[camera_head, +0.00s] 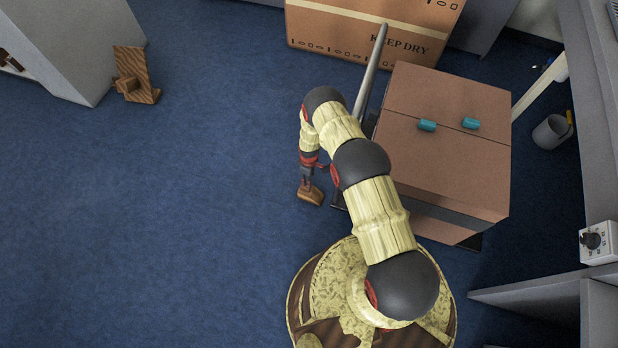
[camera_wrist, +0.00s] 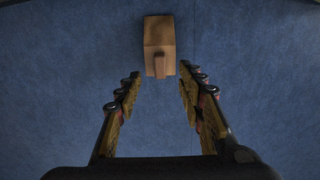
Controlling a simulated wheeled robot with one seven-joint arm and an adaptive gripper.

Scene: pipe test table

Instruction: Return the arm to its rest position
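My arm, with pale wood-patterned links and dark joints, rises from my round base and bends down beside the pipe table. My gripper (camera_head: 308,186) hangs over the blue floor at the left side of that table, small and partly hidden. In the wrist view my gripper (camera_wrist: 160,76) has its two fingers well apart with nothing between them. A brown wooden block (camera_wrist: 158,33) with a small projecting piece lies beyond the fingertips, apart from them.
A grey pole (camera_head: 372,70) stands close beside the arm. A cardboard box (camera_head: 345,35) is behind the table. A wooden stand (camera_head: 136,78) is at the upper left by a grey cabinet (camera_head: 75,40). A grey bin (camera_head: 551,132) is at right. The left floor is clear.

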